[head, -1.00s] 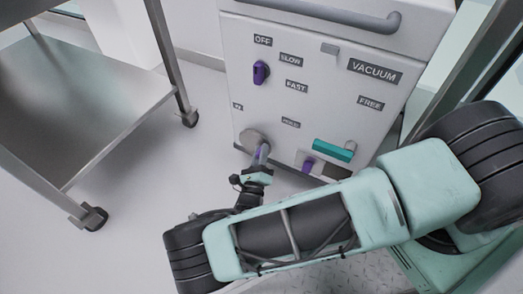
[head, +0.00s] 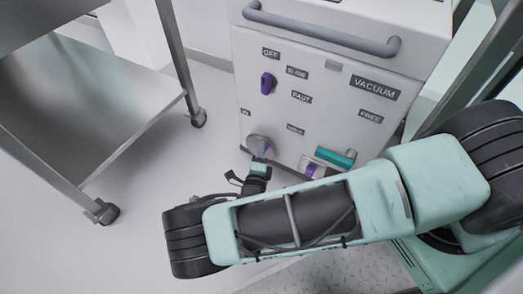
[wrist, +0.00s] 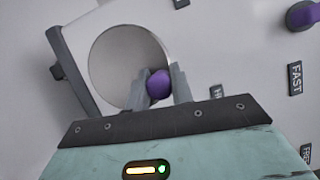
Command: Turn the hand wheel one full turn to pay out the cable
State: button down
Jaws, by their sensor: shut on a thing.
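The hand wheel is a round grey disc (head: 258,144) low on the left of the white cabinet's front. It fills the upper middle of the wrist view (wrist: 122,62). A purple knob (wrist: 159,84) stands at the disc's lower right edge in the wrist view. My gripper (wrist: 161,76) is shut on this knob, one grey finger on each side of it. In the head view my gripper (head: 261,157) is at the lower edge of the disc, and the knob is mostly hidden. I cannot make out a cable.
The white cabinet (head: 330,125) carries a purple switch (head: 267,83), a teal handle (head: 335,158), another purple part (head: 310,171) beside it and a grey bar handle (head: 320,35). A steel trolley (head: 120,110) stands at the left. Floor is clear between them.

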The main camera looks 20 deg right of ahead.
dwell(0.4)
jog(key=c, duration=1.2)
grip_release()
jog(key=shift+a, duration=0.1)
jog(key=r+p+v, duration=0.1)
jog(key=p+v, duration=0.1)
jog(key=v, duration=1.5)
jog(key=shift+s+f+p, duration=0.2)
jog(key=shift+f+p, duration=0.15)
jog(key=shift+f, duration=0.15)
